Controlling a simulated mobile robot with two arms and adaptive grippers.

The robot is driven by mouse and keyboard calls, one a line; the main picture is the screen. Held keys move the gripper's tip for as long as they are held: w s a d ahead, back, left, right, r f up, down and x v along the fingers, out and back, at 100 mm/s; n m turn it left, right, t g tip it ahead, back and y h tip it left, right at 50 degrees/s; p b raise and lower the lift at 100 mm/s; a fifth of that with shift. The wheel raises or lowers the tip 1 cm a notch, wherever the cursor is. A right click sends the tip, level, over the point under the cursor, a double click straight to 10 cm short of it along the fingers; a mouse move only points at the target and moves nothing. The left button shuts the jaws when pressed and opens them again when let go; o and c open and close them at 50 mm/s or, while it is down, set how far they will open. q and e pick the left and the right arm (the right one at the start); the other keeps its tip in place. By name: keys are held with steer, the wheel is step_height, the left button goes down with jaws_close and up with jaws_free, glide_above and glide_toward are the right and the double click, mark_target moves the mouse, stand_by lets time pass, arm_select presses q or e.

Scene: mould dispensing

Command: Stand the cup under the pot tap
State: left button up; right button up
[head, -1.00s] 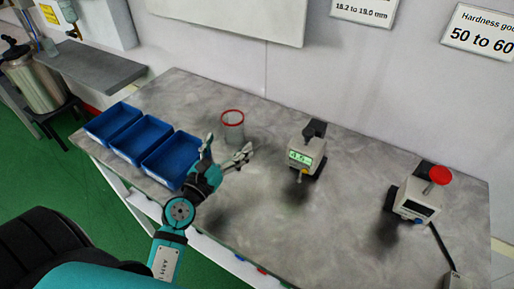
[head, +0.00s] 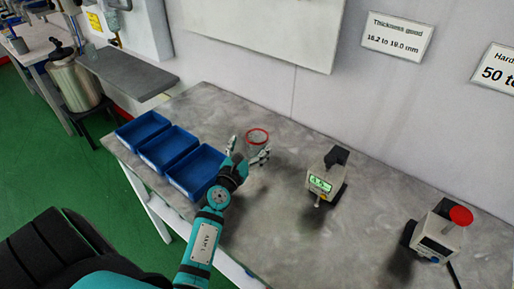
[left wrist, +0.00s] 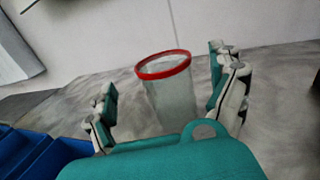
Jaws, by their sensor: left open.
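The cup (head: 257,139) is clear with a red rim and stands upright on the grey bench. It also shows in the left wrist view (left wrist: 172,95), between and beyond the two fingers. My left gripper (head: 248,150) is open around the near side of the cup; I cannot tell whether a finger touches it. Its spread fingers also show in the left wrist view (left wrist: 167,80). A steel pot (head: 75,85) stands on a dark stand at the left; its tap is not clear to see. My right gripper is not in view.
Several blue bins (head: 167,148) line the bench's left end, close to my left arm. A thickness gauge (head: 326,178) and a device with a red knob (head: 437,232) stand to the right. A grey shelf (head: 127,73) juts out beside the pot.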

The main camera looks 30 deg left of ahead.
mark_target(261, 131)
arm_select(q)
steer(key=w, duration=0.5)
steer(key=shift+w+a+r, duration=0.1)
steer(key=shift+a+r, duration=0.05)
steer(key=shift+a, duration=0.15)
steer(key=shift+r, duration=0.1)
steer(key=shift+c, duration=0.3)
steer(key=c, duration=1.1)
steer(key=shift+c, duration=0.2)
